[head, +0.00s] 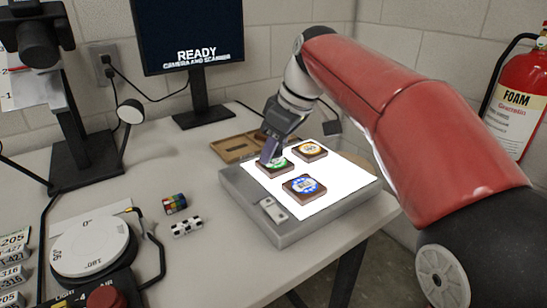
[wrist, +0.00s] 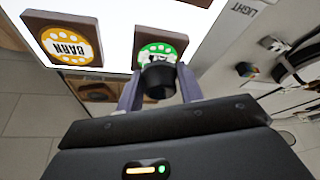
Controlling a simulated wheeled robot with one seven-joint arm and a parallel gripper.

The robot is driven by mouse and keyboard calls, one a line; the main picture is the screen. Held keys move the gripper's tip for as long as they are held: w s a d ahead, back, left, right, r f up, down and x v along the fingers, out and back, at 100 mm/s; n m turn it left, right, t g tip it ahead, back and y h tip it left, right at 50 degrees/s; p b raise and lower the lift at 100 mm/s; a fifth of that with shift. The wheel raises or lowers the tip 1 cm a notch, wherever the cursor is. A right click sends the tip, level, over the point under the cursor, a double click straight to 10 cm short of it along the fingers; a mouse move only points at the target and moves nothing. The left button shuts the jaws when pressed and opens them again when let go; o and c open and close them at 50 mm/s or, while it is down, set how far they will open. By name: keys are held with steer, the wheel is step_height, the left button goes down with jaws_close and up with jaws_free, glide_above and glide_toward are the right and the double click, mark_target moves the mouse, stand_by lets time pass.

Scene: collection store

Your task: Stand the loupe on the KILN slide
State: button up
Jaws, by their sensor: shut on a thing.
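My gripper (head: 268,158) is over the green slide (head: 279,168) on the lit panel. In the wrist view my gripper (wrist: 160,88) is shut on the loupe (wrist: 158,79), a small dark cylinder. The loupe overlaps the green slide (wrist: 150,50) and hides much of its word, so I cannot read it. I cannot tell whether the loupe touches the slide. In the head view the loupe is not distinct. A yellow slide (head: 310,149) reads BARN in the wrist view (wrist: 66,45). A blue slide (head: 303,189) lies nearer; its word is too small to read.
The light box (head: 285,237) has a bare lit area at right. A wooden tray (head: 234,149) lies behind it. A colour cube (head: 174,203) and a checkered block (head: 187,227) lie to the left, beside a round dial (head: 92,247). A monitor (head: 190,38) stands behind.

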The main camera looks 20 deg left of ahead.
steer(key=shift+f, duration=0.1)
steer(key=o, duration=1)
